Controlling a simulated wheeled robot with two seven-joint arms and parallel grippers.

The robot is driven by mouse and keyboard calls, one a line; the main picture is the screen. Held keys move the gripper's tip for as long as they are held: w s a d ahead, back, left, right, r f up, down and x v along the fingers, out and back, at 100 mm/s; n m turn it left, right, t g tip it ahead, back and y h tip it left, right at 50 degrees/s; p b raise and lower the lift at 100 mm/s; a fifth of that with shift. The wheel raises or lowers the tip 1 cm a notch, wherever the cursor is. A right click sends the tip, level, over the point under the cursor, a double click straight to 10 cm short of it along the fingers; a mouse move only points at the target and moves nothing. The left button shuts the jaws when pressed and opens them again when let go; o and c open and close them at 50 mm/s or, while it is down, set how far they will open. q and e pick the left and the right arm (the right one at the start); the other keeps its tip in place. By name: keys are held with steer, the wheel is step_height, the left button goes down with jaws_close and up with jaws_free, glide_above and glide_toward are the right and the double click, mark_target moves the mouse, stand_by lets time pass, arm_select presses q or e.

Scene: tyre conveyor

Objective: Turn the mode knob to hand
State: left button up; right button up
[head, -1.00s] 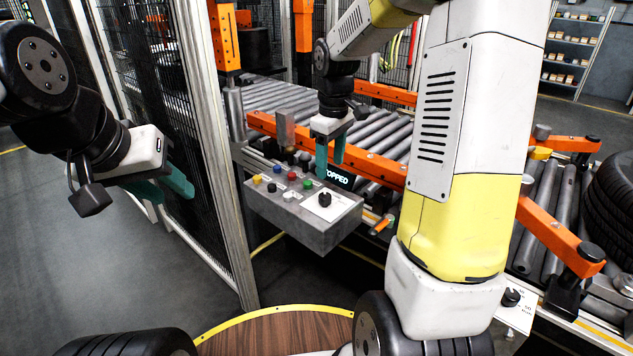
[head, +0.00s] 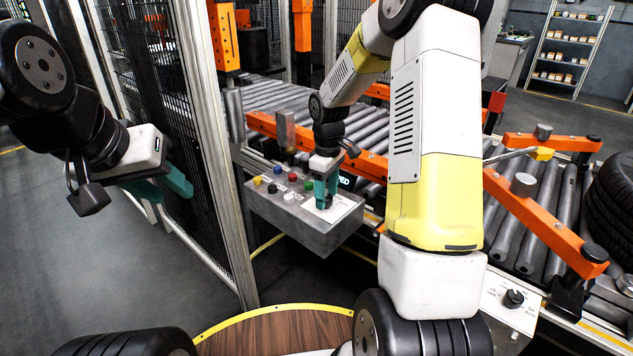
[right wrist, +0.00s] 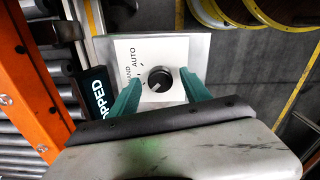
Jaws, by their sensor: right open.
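The mode knob (right wrist: 159,79) is black and round, on a white plate (right wrist: 128,47) lettered AUTO and, partly hidden, HAND. Which label its pointer faces is too small to tell. In the head view the plate (head: 343,207) is at the right end of the grey control box (head: 300,232). My right gripper (head: 325,200) is open and down over the knob. In the right wrist view its teal fingers (right wrist: 163,92) stand on either side of the knob, with gaps showing. My left gripper (head: 165,190) is open and empty at the left, away from the box.
Several coloured buttons (head: 292,177) sit left of the plate. A sign reading STOPPED (right wrist: 98,96) is beside the box. The roller conveyor (head: 275,97) with orange rails lies behind. A mesh fence post (head: 215,170) stands left. Another knob box (head: 512,303) is at the right.

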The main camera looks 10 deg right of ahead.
steer(key=shift+c, duration=0.5)
jaws_close()
steer(key=shift+m, duration=0.4)
steer(key=m, duration=0.3)
steer(key=shift+m, duration=2.5)
steer(key=shift+o, duration=0.5)
jaws_free()
